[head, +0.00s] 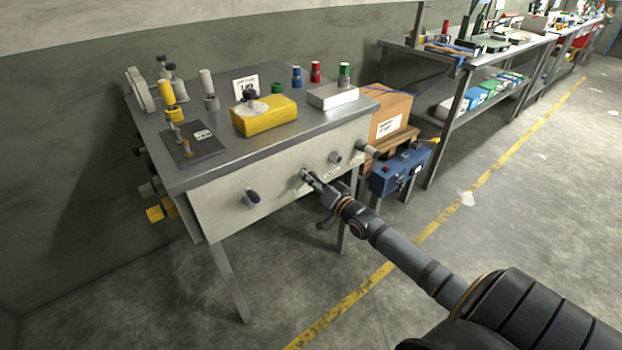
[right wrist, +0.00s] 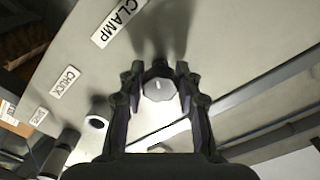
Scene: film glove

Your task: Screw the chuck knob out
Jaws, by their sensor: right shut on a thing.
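My right gripper (head: 308,178) reaches the bench's front panel in the head view. Its fingers (right wrist: 157,80) are shut on a round pale-faced knob (right wrist: 158,90) in the right wrist view. The nearest label to that knob reads CLAMP (right wrist: 118,22). In the head view this neighbour appears as the small knob (head: 335,157) right of my gripper. My left gripper is not in view.
A dark knob (head: 252,197) sticks out left of my gripper, and a larger one (head: 366,148) at the panel's right end. The bench top (head: 225,143) carries a yellow block (head: 265,120). A blue box (head: 400,172) stands right of the bench. Open floor lies in front.

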